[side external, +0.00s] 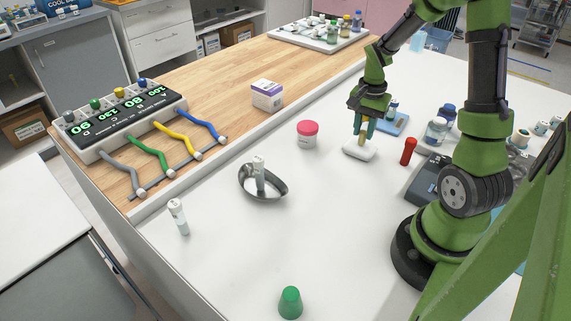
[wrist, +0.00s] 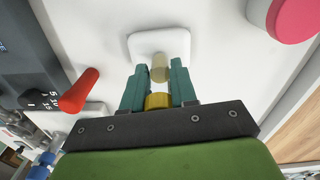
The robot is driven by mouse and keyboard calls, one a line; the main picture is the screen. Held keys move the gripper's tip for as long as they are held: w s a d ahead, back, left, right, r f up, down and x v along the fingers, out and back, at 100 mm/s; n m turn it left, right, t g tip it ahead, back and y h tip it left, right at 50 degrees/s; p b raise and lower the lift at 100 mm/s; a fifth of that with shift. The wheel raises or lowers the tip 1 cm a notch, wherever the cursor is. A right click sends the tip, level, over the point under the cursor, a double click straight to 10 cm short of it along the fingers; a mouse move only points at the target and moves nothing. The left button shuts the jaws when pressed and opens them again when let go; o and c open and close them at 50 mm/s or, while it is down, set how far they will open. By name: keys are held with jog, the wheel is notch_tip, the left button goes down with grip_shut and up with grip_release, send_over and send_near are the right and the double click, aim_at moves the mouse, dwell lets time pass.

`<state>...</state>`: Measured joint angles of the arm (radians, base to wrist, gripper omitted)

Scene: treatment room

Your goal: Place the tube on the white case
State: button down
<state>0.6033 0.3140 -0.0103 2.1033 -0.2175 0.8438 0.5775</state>
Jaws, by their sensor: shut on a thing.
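My gripper (side external: 364,131) is shut on a tube (side external: 357,124) with a yellow end, and it points down over the white case (side external: 360,151). In the wrist view the tube (wrist: 160,69) sits between the two teal fingers of my gripper (wrist: 158,86), with its pale end against the background of the white case (wrist: 142,44). The white case is a small rounded block lying on the white tabletop. I cannot tell whether the tube touches the case. The fingers hide part of the tube.
A pink-lidded jar (side external: 307,133) stands to the left. A blue tray (side external: 393,122) lies behind.

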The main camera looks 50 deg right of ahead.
jog(key=c, duration=0.9)
grip_release()
jog(key=shift+f, duration=0.1)
notch_tip(320, 180, up, 12)
jog(key=shift+f, duration=0.1)
jog(key=shift+a+r, duration=0.2)
jog(key=shift+r, duration=0.1)
jog(key=s+a+r+n+t, duration=0.1)
jog(key=a+r+n+t, duration=0.1)
jog(key=a+n, duration=0.2)
jog(key=s+a+r+n+t+y, duration=0.1)
jog(key=a+n, duration=0.3)
jog(key=a, duration=0.7)
jog(key=s+a+r+n+t+y, duration=0.1)
jog(key=s+a+r+n+t, duration=0.2)
jog(key=a, duration=0.5)
jog(key=shift+r+n+t, duration=0.2)
jog(key=shift+n+t, duration=0.4)
